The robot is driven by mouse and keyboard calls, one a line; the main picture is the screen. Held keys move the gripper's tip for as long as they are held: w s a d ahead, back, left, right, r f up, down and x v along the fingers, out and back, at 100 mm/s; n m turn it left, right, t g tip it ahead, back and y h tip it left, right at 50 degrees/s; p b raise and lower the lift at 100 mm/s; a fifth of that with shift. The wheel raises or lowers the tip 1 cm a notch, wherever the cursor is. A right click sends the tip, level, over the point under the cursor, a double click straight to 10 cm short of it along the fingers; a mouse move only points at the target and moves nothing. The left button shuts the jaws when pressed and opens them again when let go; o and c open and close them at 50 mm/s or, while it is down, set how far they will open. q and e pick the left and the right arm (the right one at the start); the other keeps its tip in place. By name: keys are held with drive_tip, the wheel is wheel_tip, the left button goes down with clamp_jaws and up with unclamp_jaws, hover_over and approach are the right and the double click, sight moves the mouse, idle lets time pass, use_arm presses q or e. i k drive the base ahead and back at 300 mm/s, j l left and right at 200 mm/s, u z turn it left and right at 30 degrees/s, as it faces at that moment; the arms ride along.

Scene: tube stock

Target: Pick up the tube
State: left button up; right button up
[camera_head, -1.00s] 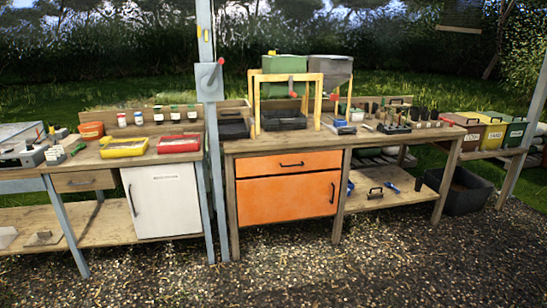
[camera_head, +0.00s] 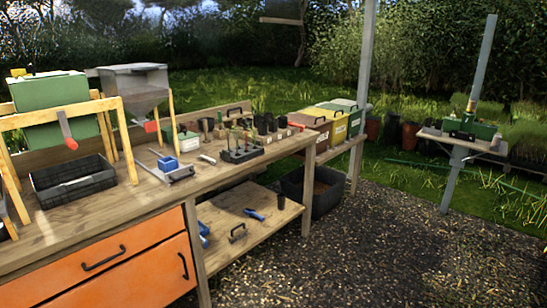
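Several small dark tube pots (camera_head: 262,125) stand upright in a group toward the right end of the wooden bench. A black rack (camera_head: 242,155) in front of them holds several more dark upright tubes. A small pale rod-like piece (camera_head: 207,159) lies on the bench left of the rack; I cannot tell what it is. I cannot tell which of these is the tube of the task. Neither of my grippers is in view.
The wooden bench (camera_head: 130,197) has orange fronts (camera_head: 105,262) below. A black tray (camera_head: 73,182) sits under a timber frame at left. Lidded bins (camera_head: 308,123) stand beyond the bench's right end. A side table (camera_head: 462,139) is far right. Open gravel (camera_head: 370,250) lies in front.

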sight(272, 123)
drive_tip(key=i+l, duration=0.15)
drive_tip(key=i, duration=0.55)
drive_tip(key=i+l, duration=0.2)
drive_tip(key=i, duration=0.5)
